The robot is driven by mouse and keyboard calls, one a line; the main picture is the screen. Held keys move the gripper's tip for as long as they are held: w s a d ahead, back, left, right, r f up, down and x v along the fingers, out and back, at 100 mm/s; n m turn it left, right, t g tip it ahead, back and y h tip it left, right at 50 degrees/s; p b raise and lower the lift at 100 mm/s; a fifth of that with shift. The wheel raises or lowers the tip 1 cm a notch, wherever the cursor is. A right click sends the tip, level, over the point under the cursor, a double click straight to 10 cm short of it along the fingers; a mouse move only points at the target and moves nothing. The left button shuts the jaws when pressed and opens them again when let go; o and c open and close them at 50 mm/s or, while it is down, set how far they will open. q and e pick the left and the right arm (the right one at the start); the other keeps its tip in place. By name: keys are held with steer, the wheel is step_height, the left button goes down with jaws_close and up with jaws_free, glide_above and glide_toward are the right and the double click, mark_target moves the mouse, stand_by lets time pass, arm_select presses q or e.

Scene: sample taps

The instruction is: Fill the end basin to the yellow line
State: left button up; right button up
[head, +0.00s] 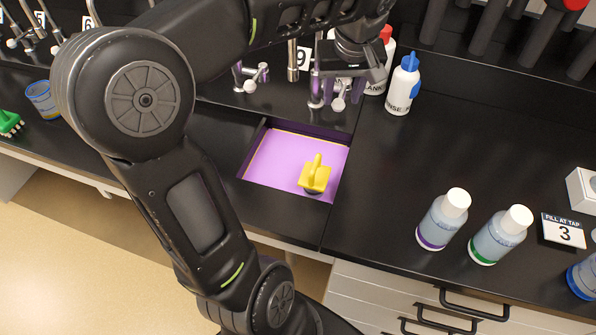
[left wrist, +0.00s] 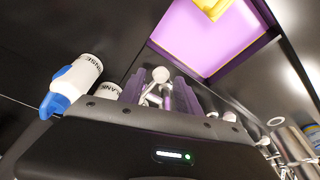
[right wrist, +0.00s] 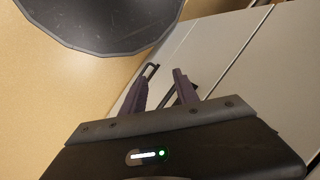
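The end basin (head: 254,150) is sunk in the black counter. A flat lilac surface (head: 275,160) shows inside it, with a thin yellow line along its edge; I cannot tell the exact level against the line. A yellow handled piece (head: 316,176) sits in its near right part and shows in the left wrist view (left wrist: 211,6). My left gripper (head: 336,90) is at the tap behind the basin, its purple fingers apart on either side of the tap's pale knob (left wrist: 160,74); no grip is visible. My right gripper (right wrist: 162,88) is open and empty by the drawers, outside the head view.
A rinse bottle (head: 402,88) with a blue cap stands right of the tap, beside a red-capped bottle. Two white-capped bottles (head: 443,218) (head: 501,235) and a "FILL AT TAP 3" card (head: 564,231) stand at right. A blue cup (head: 42,98) and green brush (head: 9,123) lie left.

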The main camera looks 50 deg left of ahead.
arm_select(q)
steer(key=p+v, duration=0.1)
steer(key=v, duration=0.2)
stand_by(0.7)
